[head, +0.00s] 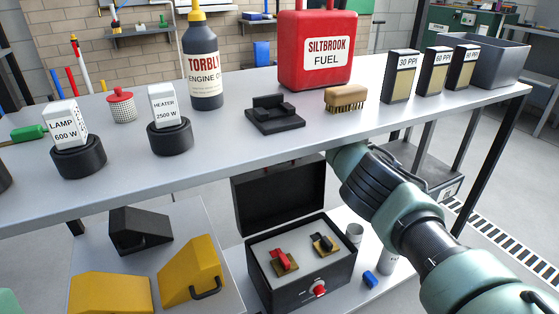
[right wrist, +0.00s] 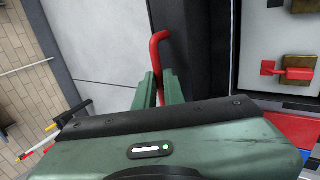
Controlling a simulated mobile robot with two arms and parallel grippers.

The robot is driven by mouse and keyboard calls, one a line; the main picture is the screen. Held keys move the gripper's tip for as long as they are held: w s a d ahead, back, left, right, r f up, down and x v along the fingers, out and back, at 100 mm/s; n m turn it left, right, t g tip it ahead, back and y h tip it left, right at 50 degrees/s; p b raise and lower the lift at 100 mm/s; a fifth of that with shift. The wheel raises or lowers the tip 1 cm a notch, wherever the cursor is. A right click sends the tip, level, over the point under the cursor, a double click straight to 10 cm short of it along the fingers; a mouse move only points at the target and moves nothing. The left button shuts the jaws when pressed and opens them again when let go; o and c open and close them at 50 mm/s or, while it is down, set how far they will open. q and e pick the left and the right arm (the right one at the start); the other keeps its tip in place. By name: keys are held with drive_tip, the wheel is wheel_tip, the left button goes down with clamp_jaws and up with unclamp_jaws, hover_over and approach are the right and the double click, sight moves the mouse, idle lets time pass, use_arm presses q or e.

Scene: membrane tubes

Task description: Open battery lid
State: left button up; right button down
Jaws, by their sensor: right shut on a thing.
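The black battery box (head: 257,289) stands below the workbench with its lid (head: 275,195) raised, roughly upright at the back. Inside are a red terminal clamp (head: 283,262) and a black one (head: 323,244) on a pale surface. A red knob (head: 319,289) is on the box front. In the right wrist view, my right gripper (right wrist: 159,88) is shut on a red bent handle (right wrist: 159,45) beside the dark lid panel (right wrist: 192,45). The red clamp also shows there (right wrist: 295,73). In the head view, the gripper's fingertips are hidden near the bench edge.
The workbench (head: 225,135) is above the box, with its front edge close to my right arm. Yellow wedges (head: 192,268) and a black wedge (head: 140,230) lie left of the box. A blue item (head: 370,279) and a pale cylinder (head: 388,262) are at its right.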

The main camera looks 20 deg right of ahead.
drive_tip(key=shift+w+r, duration=0.15)
drive_tip(key=shift+r, duration=0.1)
drive_tip(key=c, duration=1.5)
unclamp_jaws()
drive_tip(key=shift+f, duration=0.15)
